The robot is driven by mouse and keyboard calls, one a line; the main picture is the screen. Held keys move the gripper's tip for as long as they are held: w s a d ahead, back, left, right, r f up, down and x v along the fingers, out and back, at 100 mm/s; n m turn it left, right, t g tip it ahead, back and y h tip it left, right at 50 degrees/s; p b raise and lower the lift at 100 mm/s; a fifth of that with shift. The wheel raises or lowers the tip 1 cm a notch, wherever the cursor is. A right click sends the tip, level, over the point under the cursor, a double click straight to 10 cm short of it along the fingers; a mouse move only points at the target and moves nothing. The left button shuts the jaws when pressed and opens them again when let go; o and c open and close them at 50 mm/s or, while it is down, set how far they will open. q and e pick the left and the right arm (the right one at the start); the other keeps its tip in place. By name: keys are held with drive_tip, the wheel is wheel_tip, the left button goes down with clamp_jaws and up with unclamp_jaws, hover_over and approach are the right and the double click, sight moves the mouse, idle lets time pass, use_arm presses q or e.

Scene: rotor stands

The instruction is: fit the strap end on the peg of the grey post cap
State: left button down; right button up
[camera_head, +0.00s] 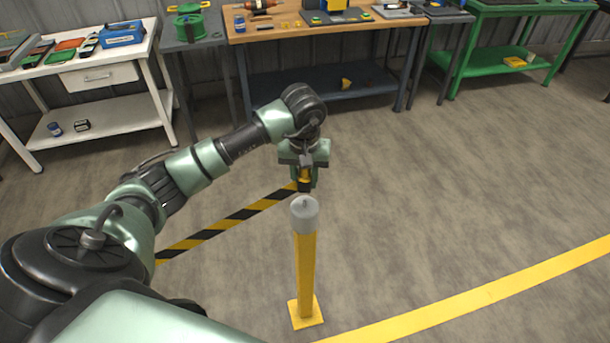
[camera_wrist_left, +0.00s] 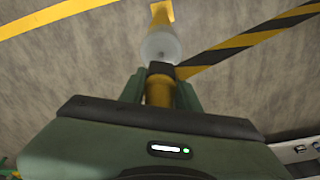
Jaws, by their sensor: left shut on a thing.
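A yellow post (camera_head: 305,268) stands upright on a square yellow base, with a grey cap (camera_head: 304,214) on top. A small peg (camera_head: 304,203) shows on the cap's top. My left gripper (camera_head: 304,186) is shut on the strap end (camera_head: 304,183), just behind and above the cap in the head view. The black-and-yellow strap (camera_head: 230,222) runs from it down to the left, behind my arm. In the left wrist view the dark strap end (camera_wrist_left: 160,70) sits between the fingers, close to the grey cap (camera_wrist_left: 160,47); I cannot tell whether they touch. My right gripper is out of view.
A yellow floor line (camera_head: 480,297) curves past the post's base. A white bench (camera_head: 100,70), a wooden workbench (camera_head: 320,30) and a green table (camera_head: 510,10) stand along the back. The floor around the post is clear.

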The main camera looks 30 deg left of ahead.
sight(305, 193)
use_arm(q)
drive_tip(key=shift+f+b, duration=0.65)
drive_tip(key=shift+f, duration=0.85)
drive_tip(key=shift+a+f+b, duration=0.1)
drive_tip(key=shift+f+b, duration=1.1)
drive_tip(key=shift+f, duration=0.15)
drive_tip(key=shift+f+b, duration=0.45)
drive_tip(key=shift+b, duration=0.1)
drive_tip(key=c, duration=0.9)
unclamp_jaws()
drive_tip(key=shift+c, duration=0.2)
